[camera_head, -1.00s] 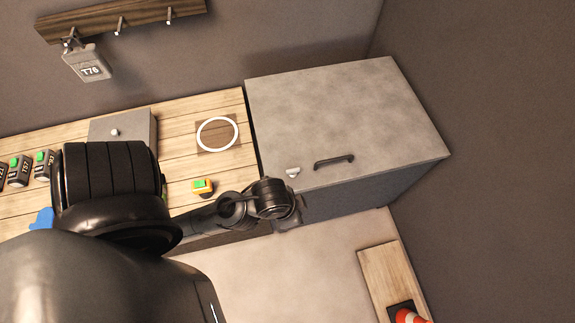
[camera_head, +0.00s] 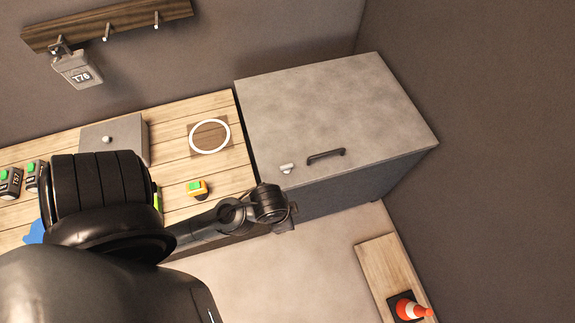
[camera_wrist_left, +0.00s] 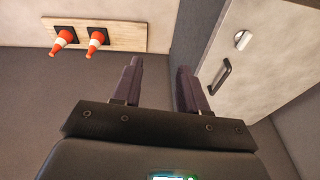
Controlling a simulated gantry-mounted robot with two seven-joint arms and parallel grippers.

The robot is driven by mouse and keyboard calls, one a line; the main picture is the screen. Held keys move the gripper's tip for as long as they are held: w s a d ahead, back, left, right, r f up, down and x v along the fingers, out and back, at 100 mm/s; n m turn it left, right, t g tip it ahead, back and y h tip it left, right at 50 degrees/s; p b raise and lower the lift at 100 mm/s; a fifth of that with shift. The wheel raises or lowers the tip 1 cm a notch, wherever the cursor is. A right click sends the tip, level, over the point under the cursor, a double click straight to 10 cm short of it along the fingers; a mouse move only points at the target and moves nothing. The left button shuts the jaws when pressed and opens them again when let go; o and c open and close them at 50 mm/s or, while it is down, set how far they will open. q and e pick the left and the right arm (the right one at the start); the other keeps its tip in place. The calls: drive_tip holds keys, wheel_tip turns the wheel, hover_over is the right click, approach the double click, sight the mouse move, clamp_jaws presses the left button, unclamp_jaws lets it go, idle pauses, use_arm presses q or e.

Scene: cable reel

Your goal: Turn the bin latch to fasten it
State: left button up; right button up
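The bin (camera_head: 335,105) is a grey box with a closed lid at the right end of the workbench. Its small white latch (camera_head: 287,169) is at the front edge of the lid, left of the dark handle (camera_head: 326,157). The latch also shows in the left wrist view (camera_wrist_left: 242,40), above the handle (camera_wrist_left: 221,77). My left gripper (camera_head: 288,222) is just in front of the bin, below the latch in the picture and apart from it. In the left wrist view its two fingers (camera_wrist_left: 160,85) are spread with nothing between them. My right gripper is not in view.
A tag (camera_head: 77,70) hangs on the rack. The floor before the bin is clear.

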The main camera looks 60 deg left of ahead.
use_arm(q)
drive_tip(key=s+a+f+m+g+y, duration=0.1)
drive_tip(key=s+a+f+g, duration=0.1)
drive_tip(key=a+f, duration=0.35)
drive_tip(key=s+a+f+g, duration=0.1)
drive_tip(key=a+f+g, duration=0.1)
drive_tip(key=f, duration=0.6)
drive_tip(key=s+a+f+m+g+y, duration=0.1)
drive_tip(key=s+a+f+g, duration=0.15)
drive_tip(key=f, duration=0.45)
drive_tip(key=w+a, duration=0.3)
drive_tip(key=a, duration=0.1)
drive_tip(key=w+a+f+n+g, duration=0.1)
drive_tip(key=w+a, duration=0.3)
drive_tip(key=w+a+n+g, duration=0.1)
drive_tip(key=w+a, duration=0.2)
drive_tip(key=a, duration=0.1)
drive_tip(key=shift+w+f+g+h+p, duration=0.25)
drive_tip(key=shift+f+h+p, duration=0.1)
drive_tip(key=shift+h+p, duration=0.05)
drive_tip(key=t, duration=0.2)
approach(287, 166)
drive_tip(key=shift+n, duration=0.4)
drive_tip(key=b+x, duration=0.7)
drive_tip(key=x, duration=0.2)
drive_tip(key=shift+a, duration=0.1)
